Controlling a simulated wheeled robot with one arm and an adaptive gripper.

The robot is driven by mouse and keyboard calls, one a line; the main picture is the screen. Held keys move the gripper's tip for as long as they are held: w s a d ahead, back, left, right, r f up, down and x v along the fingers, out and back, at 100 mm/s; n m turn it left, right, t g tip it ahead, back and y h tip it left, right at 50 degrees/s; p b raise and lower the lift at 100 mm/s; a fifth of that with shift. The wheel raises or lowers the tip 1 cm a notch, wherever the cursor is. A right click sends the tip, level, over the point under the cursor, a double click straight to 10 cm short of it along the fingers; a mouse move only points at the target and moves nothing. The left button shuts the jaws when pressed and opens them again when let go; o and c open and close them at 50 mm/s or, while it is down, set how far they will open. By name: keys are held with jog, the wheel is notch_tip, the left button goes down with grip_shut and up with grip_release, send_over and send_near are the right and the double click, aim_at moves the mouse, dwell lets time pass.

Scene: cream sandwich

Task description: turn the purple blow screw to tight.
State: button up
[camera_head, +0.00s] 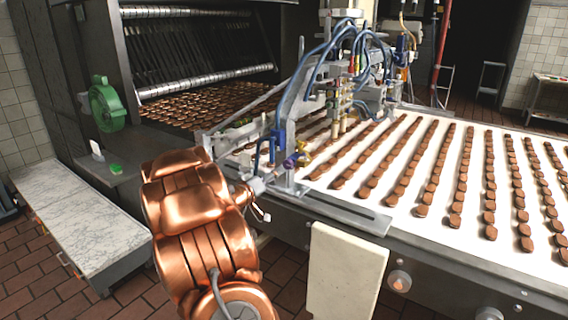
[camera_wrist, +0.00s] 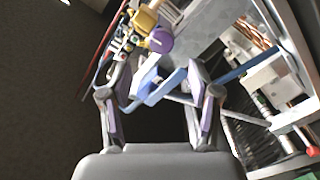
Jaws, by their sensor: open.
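The purple blow screw (camera_head: 290,162) is a small round knob low on the near end of the machine's nozzle assembly, next to a yellow part. In the wrist view the purple blow screw (camera_wrist: 160,40) lies ahead of my gripper, above the middle of the picture. My gripper (camera_head: 262,212) shows small in the head view, left of and below the screw, beside my copper-coloured arm. In the wrist view my gripper (camera_wrist: 157,84) is open, with its fingers spread. The screw is beyond the fingers and not held. Any tightness mark is too small to read.
Blue hoses (camera_head: 318,65) and metal brackets crowd around the screw. The white conveyor (camera_head: 405,185) carries rows of brown biscuits to the right. A cream panel (camera_head: 345,275) hangs at the front. A marble-topped bench (camera_head: 75,215) stands at the left, with tiled floor between.

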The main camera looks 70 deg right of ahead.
aim_at(287, 165)
jog(key=shift+p+x, duration=0.7)
jog(key=shift+x, duration=2.75)
jog(key=shift+w, duration=0.15)
jog(key=shift+f, duration=0.1)
jog(key=c, duration=1.2)
